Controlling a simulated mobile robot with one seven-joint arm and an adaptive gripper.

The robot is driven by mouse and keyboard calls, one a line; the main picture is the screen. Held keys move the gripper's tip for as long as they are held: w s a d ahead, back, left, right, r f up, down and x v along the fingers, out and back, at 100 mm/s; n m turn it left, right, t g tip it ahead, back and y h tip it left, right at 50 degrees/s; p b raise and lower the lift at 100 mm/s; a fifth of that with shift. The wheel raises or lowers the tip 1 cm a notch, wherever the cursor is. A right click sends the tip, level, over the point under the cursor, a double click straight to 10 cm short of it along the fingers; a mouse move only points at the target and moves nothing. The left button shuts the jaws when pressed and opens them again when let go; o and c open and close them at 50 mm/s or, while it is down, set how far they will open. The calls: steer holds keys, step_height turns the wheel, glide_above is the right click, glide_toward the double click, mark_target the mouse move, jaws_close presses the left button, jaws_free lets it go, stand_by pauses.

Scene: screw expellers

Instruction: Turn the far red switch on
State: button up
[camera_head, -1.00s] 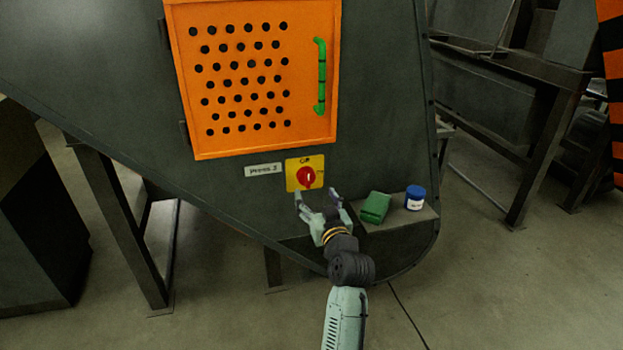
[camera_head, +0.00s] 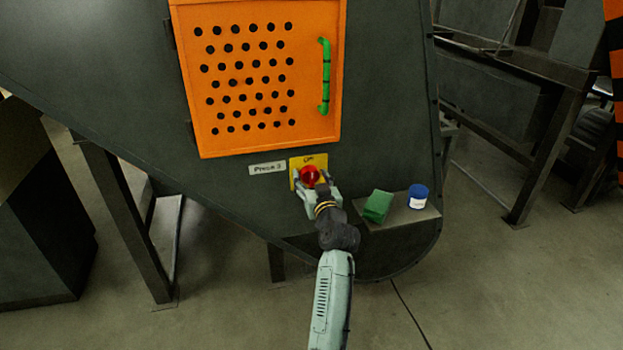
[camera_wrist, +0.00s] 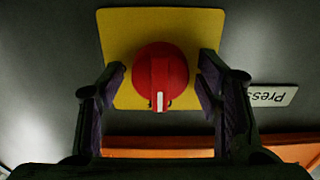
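The red rotary switch (camera_head: 310,176) sits on a yellow plate (camera_head: 296,164) on the dark machine wall, below the orange door. In the wrist view the red switch (camera_wrist: 160,77) shows a raised bar with a white mark at the picture's lower end. My gripper (camera_head: 315,183) is at the switch, its fingers spread to either side of it. In the wrist view my gripper (camera_wrist: 160,92) is open, with a gap between each finger and the knob. Whether the fingertips reach as deep as the knob is hard to tell.
A label reading "Press" (camera_head: 267,168) is left of the plate. The orange perforated door (camera_head: 215,140) with a green handle (camera_head: 325,77) is above. A green object (camera_head: 377,206) and a blue-and-white can (camera_head: 418,196) stand on a ledge at the right.

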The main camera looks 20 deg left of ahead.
steer(key=c, duration=1)
steer(key=shift+o, duration=0.2)
steer(key=m+p, duration=0.1)
steer(key=m, duration=0.3)
steer(key=m+p, duration=0.2)
steer(key=m, duration=0.2)
steer(key=shift+r+m, duration=0.1)
steer(key=shift+m, duration=0.2)
steer(key=m+p, duration=0.3)
steer(key=m, duration=0.2)
steer(key=shift+m+p, duration=1.35)
steer(key=shift+m, duration=0.85)
